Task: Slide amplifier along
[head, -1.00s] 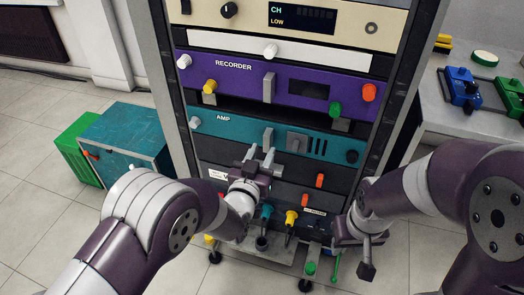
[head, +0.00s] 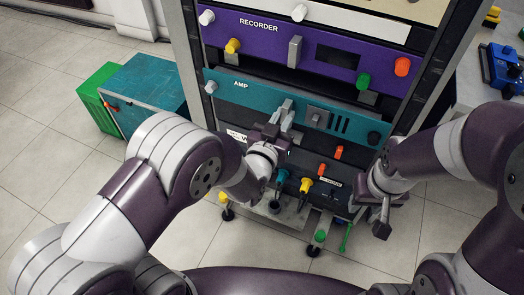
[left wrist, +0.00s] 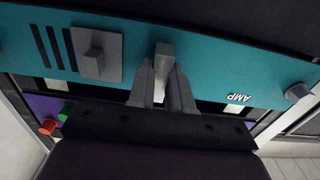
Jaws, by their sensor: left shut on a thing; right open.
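The amplifier is the teal unit marked AMP (head: 260,95) in the rack, below the purple recorder (head: 270,32). Its teal front also shows in the left wrist view (left wrist: 215,60), with a grey upright handle at its middle. My left gripper (head: 284,112) is at the amplifier's front. In the left wrist view its two fingers (left wrist: 162,80) are shut on the grey handle (left wrist: 163,52), one on each side. My right gripper (head: 382,205) is open and empty, low at the right side of the rack, apart from the amplifier. Its fingertips are hard to make out.
Below the amplifier are a dark unit with orange knobs (head: 339,153) and plugs, teal (head: 282,176) and yellow (head: 305,186). A teal box (head: 148,88) and a green crate (head: 98,98) stand on the floor at left. A bench with a blue device (head: 498,66) is at right.

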